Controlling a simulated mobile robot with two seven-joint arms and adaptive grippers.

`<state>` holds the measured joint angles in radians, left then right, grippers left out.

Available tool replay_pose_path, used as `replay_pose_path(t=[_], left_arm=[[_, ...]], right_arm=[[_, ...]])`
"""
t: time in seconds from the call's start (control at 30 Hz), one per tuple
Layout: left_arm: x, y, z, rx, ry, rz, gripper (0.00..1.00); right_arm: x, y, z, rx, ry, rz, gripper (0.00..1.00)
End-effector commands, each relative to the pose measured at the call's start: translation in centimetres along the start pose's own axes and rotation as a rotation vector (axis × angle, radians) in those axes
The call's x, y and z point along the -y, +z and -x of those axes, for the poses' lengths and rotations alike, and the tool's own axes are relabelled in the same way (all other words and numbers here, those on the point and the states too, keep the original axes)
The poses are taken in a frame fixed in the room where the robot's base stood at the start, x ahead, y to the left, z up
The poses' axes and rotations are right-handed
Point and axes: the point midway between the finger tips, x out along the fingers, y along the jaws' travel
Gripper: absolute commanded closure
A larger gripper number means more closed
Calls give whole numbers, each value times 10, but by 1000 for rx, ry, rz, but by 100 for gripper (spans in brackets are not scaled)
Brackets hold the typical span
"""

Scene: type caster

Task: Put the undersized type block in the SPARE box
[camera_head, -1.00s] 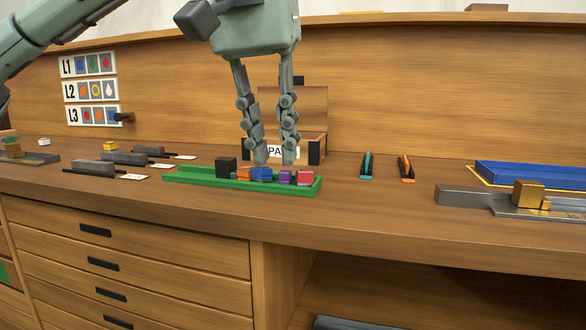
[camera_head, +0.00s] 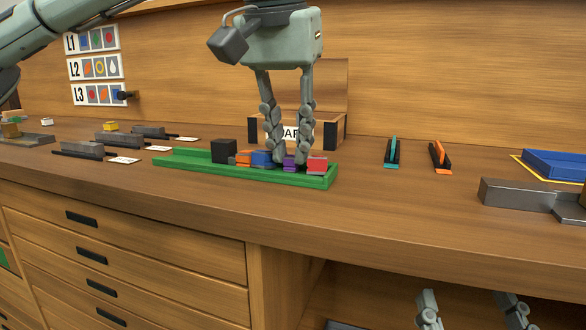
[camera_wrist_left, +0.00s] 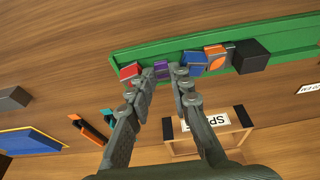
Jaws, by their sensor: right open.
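The green tray (camera_head: 180,160) holds a row of blocks: black (camera_head: 224,151), orange (camera_head: 244,157), blue (camera_head: 262,158), purple (camera_head: 289,163) and red (camera_head: 317,165). The purple block looks narrower than its neighbours; it also shows in the left wrist view (camera_wrist_left: 161,69). My left gripper (camera_head: 289,160) points down with one finger on each side of the purple block; in the left wrist view (camera_wrist_left: 161,78) small gaps seem to show beside it. The SPARE box (camera_head: 339,131) stands behind the tray with its lid up, partly hidden by my fingers. My right gripper (camera_head: 471,308) is open and empty at the bottom edge.
Grey bars with white cards (camera_head: 124,160) lie left of the tray. A teal (camera_head: 392,152) and an orange tool (camera_head: 439,156) lie right of the box. A blue tray (camera_head: 555,165) and a grey metal piece (camera_head: 515,194) are at the far right. The front counter is clear.

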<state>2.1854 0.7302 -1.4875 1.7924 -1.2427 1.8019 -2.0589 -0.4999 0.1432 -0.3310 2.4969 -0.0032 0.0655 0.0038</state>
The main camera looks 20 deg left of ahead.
Motion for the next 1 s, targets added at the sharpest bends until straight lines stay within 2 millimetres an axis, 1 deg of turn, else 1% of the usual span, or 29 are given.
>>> replay_pose_path(t=[0.03,0.07,0.3,0.4,0.47,0.83,1.0], left_arm=[[0,1,-7,5,-2,-1,80],[0,1,-8,5,-2,-1,80],[0,1,-9,5,-1,-2,80],[0,1,-9,5,-1,-2,93],[0,1,-9,5,-1,-2,100],[-1,0,-8,4,0,-2,100],[-1,-3,3,3,0,-2,100]], right_arm=[[0,-1,0,-13,0,1,28],[0,-2,0,-18,1,1,28],[-1,-3,0,-23,1,2,28],[-1,-3,0,-22,1,2,28],[-1,-3,0,-22,1,2,28],[0,-3,-1,-21,0,1,28],[0,-2,-2,0,0,1,28]])
